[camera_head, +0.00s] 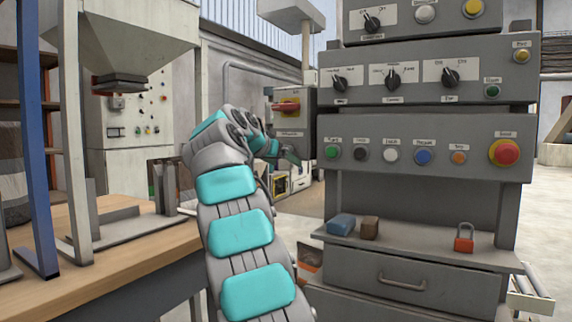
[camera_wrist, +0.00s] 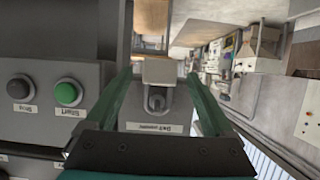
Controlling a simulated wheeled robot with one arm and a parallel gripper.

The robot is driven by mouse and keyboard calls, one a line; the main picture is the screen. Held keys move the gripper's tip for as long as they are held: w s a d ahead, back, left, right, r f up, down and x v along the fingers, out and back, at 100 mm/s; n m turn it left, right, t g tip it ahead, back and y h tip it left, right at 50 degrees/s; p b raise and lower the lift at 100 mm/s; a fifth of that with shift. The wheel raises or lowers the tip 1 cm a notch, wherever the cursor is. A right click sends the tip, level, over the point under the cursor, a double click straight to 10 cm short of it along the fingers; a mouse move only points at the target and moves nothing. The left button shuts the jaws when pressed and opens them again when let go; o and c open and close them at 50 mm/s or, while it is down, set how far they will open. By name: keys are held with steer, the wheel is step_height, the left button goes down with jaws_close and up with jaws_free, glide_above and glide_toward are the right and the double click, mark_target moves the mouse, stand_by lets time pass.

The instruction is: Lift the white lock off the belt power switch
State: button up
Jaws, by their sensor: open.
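In the wrist view, which is upside down, the white lock (camera_wrist: 160,72) shows as a pale block with a grey shackle. It is at the belt power switch (camera_wrist: 157,101), on a grey panel with an upside-down label. My gripper (camera_wrist: 160,76) is open, with one green finger to each side of the lock and a visible gap on both sides. How deep the fingertips reach cannot be told. In the head view my gripper (camera_head: 288,154) is at the grey switch box (camera_head: 311,115), below its red handle. The lock cannot be made out there.
A green start button (camera_wrist: 67,93) and a dark stop button (camera_wrist: 20,88) are close to one finger. The control console (camera_head: 430,125) stands right of the arm. A red padlock (camera_head: 464,243) lies on its shelf. A wooden table (camera_head: 130,262) is at left.

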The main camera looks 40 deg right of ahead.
steer(key=shift+r, duration=0.1)
jaws_close()
stand_by(0.6)
steer(key=shift+r, duration=0.2)
steer(key=shift+v, duration=1.2)
steer(key=s+a+b, duration=0.1)
steer(key=s+a, duration=0.2)
steer(key=a, duration=0.4)
steer(key=s+a+b, duration=0.1)
steer(key=s+a, duration=0.2)
steer(key=a, duration=0.4)
steer(key=shift+s+a, duration=0.2)
steer(key=shift+a, duration=0.2)
